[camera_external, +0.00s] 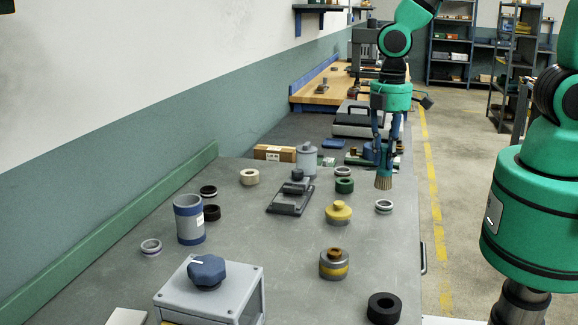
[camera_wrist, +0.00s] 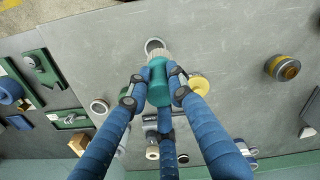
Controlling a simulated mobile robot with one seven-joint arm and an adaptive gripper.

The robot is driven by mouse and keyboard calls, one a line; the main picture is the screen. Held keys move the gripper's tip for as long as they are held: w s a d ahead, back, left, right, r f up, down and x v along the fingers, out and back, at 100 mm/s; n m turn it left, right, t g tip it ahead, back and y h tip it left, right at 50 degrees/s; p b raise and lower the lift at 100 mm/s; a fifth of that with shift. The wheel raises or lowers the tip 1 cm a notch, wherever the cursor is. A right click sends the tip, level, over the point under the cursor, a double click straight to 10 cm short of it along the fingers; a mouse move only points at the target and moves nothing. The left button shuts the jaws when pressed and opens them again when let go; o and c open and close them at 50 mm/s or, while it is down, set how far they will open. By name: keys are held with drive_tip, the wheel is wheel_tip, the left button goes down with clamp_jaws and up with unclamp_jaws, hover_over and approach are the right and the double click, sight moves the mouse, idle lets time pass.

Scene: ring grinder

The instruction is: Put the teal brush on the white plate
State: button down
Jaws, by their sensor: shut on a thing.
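My gripper (camera_external: 386,148) is shut on the teal brush (camera_external: 384,168) and holds it with its pale bristles down, above the right side of the grey bench. In the wrist view the blue fingers of my gripper (camera_wrist: 155,88) close around the teal brush (camera_wrist: 158,84), with the bristles at its far end. A pale flat piece (camera_external: 127,317), cut off by the bottom edge of the external view, may be the white plate; I cannot tell for sure. No plate is clear in the wrist view.
Below the brush are a light ring (camera_external: 384,206), a yellow knobbed part (camera_external: 339,212) and a green ring (camera_external: 344,185). A grey box with a blue knob (camera_external: 207,272), a grey-blue cylinder (camera_external: 189,219) and a black ring (camera_external: 383,308) stand nearer.

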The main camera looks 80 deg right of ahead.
drive_tip(key=w+a+r+p, duration=0.2)
drive_tip(key=w+a+r, duration=0.1)
drive_tip(key=w+a, duration=1)
drive_tip(key=w+a+r+p, duration=0.25)
drive_tip(key=w+a, duration=0.65)
drive_tip(key=w, duration=0.8)
drive_tip(key=w+a+f+p, duration=0.1)
drive_tip(key=w+a, duration=0.2)
drive_tip(key=a, duration=0.8)
drive_tip(key=w+a+f+p, duration=0.1)
drive_tip(key=w+a, duration=0.2)
drive_tip(key=a, duration=0.8)
drive_tip(key=w+a+f+p, duration=0.1)
drive_tip(key=w+a+p, duration=0.1)
drive_tip(key=a, duration=0.9)
drive_tip(key=shift+w, duration=0.8)
drive_tip(key=shift+f, duration=0.15)
drive_tip(key=shift+f+p, duration=0.3)
drive_tip(key=shift+f, duration=1.6)
drive_tip(key=shift+f, duration=2)
